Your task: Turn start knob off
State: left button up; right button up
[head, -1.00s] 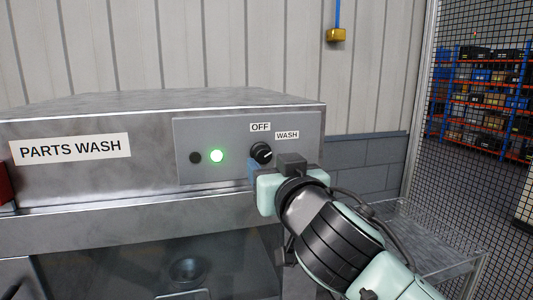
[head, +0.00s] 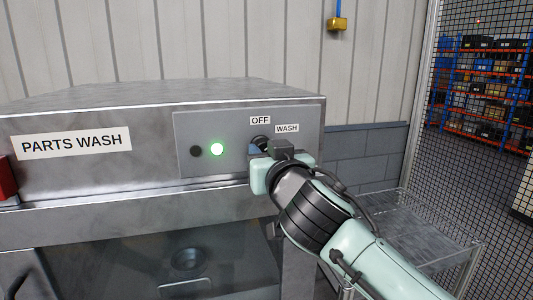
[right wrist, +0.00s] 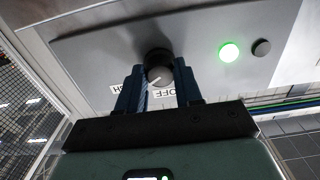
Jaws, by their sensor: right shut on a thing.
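The start knob (head: 259,140) is a round black knob on the grey control panel, under the OFF label (head: 260,120) and left of the WASH label (head: 287,128). In the head view it is mostly hidden behind my right gripper (head: 257,150). In the right wrist view, the knob (right wrist: 158,62) sits between the two blue fingers of my right gripper (right wrist: 160,82), which is shut on it. My left gripper is not in view.
A green lamp (head: 217,150) glows beside a dark button (head: 196,151) on the panel. The parts washer (head: 80,180) fills the left, with a red part (head: 6,176) at its edge. A wire-mesh shelf (head: 425,230) and mesh fence (head: 475,185) stand at right.

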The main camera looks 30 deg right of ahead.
jog(key=n, duration=1.1)
jog(key=shift+d+r+n+p, duration=0.1)
jog(key=shift+n+p, duration=0.2)
jog(key=shift+n, duration=0.1)
dwell(0.6)
jog(key=o, duration=1)
jog(key=shift+o, duration=0.2)
